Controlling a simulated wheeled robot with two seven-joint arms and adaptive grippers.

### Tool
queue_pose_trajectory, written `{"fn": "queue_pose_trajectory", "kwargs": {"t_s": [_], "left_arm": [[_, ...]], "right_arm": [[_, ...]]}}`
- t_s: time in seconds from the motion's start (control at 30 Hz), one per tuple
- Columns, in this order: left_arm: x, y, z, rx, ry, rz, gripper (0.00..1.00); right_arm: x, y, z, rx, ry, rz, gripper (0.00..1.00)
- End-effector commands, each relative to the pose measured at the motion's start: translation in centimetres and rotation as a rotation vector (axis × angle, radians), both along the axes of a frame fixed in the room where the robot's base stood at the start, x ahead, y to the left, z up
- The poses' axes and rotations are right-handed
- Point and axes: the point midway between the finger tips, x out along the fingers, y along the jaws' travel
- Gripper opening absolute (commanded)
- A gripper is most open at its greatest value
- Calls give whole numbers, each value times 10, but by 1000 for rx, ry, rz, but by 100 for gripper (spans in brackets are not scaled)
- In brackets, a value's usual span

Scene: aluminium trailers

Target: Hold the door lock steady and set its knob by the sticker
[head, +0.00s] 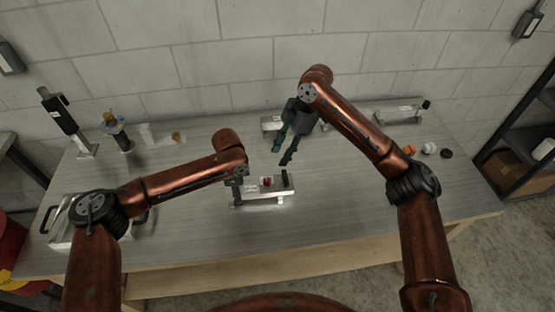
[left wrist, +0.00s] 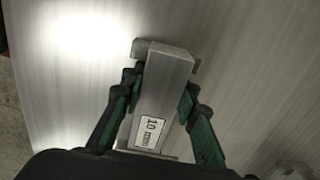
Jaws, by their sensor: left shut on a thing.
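The door lock (head: 262,200) is a silver metal bar on the table, with a red knob (head: 266,182) near its middle and a dark block at its right end. My left gripper (head: 238,188) is shut on the lock's left end. In the left wrist view its green and black fingers (left wrist: 158,105) press both sides of the metal body (left wrist: 168,70). A white sticker (left wrist: 150,132) there reads about "10" with small print below. My right gripper (head: 284,153) is open and empty, above and behind the lock, apart from it. The knob's exact angle is too small to tell.
Another metal fixture (head: 270,123) stands behind my right gripper, partly hidden. A similar one (head: 400,112) is at the back right, near small orange (head: 409,149), white and black pieces. Upright devices (head: 120,135) stand at the back left. A metal tray (head: 62,222) is at the left edge.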

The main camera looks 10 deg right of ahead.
Motion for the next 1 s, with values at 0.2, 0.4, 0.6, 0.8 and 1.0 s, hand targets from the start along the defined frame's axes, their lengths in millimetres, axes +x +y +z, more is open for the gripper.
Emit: {"fn": "queue_pose_trajectory", "kwargs": {"t_s": [0.2, 0.4, 0.6, 0.8, 1.0], "left_arm": [[0, 0, 0, 1, 1, 0, 0], [0, 0, 0, 1, 1, 0, 29], [0, 0, 0, 0, 0, 0, 42], [0, 0, 0, 0, 0, 0, 48], [0, 0, 2, 0, -1, 0, 48]], "right_arm": [[0, -1, 2, 1, 0, 0, 36], [0, -1, 2, 0, 0, 0, 36], [0, -1, 2, 0, 0, 0, 36], [0, -1, 2, 0, 0, 0, 36], [0, -1, 2, 0, 0, 0, 36]]}}
